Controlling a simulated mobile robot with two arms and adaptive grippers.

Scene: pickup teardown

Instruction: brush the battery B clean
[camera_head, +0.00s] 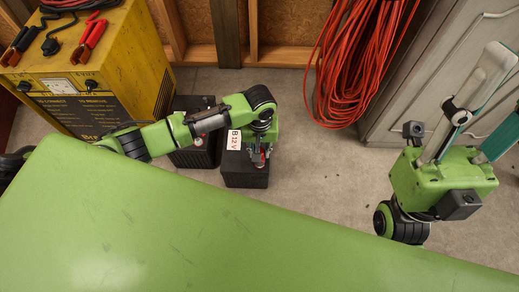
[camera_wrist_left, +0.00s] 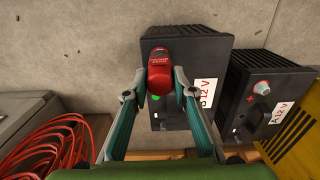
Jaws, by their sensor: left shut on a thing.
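Battery B (camera_head: 240,177) is a black box on the floor with a white "B 12 V" label; it also fills the middle of the left wrist view (camera_wrist_left: 205,52). My left gripper (camera_head: 262,160) is above its top, shut on a red cylindrical piece (camera_wrist_left: 160,70). That piece is at battery B's top; whether it is a brush, and whether it touches the terminal, I cannot tell. A small green spot (camera_wrist_left: 155,97) shows beside it. My right gripper (camera_head: 505,92) is at the far right, fingers apart and empty, well away from the battery.
Battery A (camera_head: 190,158) stands close beside battery B, its bare grey terminal (camera_wrist_left: 262,88) showing. A yellow charger (camera_head: 85,90) with cables stands at the left. Red cable (camera_head: 350,65) hangs at the back beside a grey cabinet (camera_head: 420,75). Floor right of battery B is clear.

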